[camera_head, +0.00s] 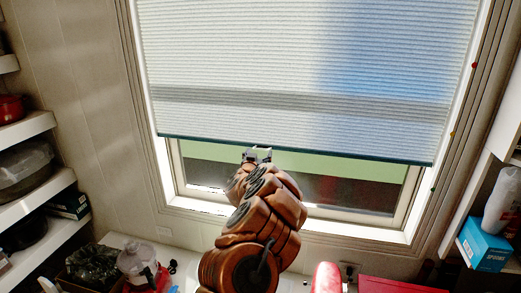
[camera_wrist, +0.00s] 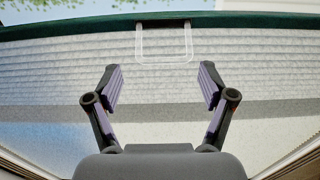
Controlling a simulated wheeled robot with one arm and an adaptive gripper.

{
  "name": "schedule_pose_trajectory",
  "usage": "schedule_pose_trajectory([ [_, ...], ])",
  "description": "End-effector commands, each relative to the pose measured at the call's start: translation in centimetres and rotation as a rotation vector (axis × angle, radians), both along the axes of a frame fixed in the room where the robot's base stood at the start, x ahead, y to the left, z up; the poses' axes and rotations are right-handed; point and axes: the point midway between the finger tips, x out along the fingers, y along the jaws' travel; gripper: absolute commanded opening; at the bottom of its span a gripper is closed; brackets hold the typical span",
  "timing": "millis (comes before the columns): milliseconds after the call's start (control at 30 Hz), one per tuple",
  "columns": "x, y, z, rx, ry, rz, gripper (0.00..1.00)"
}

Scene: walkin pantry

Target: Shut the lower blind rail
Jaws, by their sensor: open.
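The pleated blind (camera_head: 300,60) covers most of the window, and its dark green lower rail (camera_head: 350,156) hangs above the sill with a strip of window uncovered below. In the wrist view the rail (camera_wrist: 70,30) runs across the top. A clear U-shaped pull handle (camera_wrist: 164,59) is fixed at the rail's middle. My gripper (camera_wrist: 160,75) is open, its two fingers spread either side of the handle's line and a little short of it in the picture. Nothing is between the fingers. In the head view my arm reaches up to the rail and hides part of the sill.
Shelves (camera_head: 25,128) stand at left, and a blue box (camera_head: 484,243) sits on a right shelf. A clear-lidded jar (camera_head: 137,262) and red items (camera_head: 327,278) crowd the surface below the window.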

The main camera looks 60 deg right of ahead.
Motion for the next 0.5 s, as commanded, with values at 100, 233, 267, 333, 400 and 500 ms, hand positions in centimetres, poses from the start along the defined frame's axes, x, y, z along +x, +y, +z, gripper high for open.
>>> schedule_pose_trajectory([
  [100,0.5,-0.7,-0.1,0.002,0.004,0.004,0.82],
  [233,0.7,-1.7,0.1,-0.002,0.002,0.001,0.82],
  [267,0.8,-1.9,0.0,-0.001,0.002,0.001,0.82],
  [333,1.0,-2.3,-0.1,0.002,0.004,0.002,0.82],
  [400,1.1,-2.8,-0.1,0.002,0.004,0.002,0.82],
  [500,1.3,-3.3,-0.1,0.001,0.004,0.001,0.82],
])
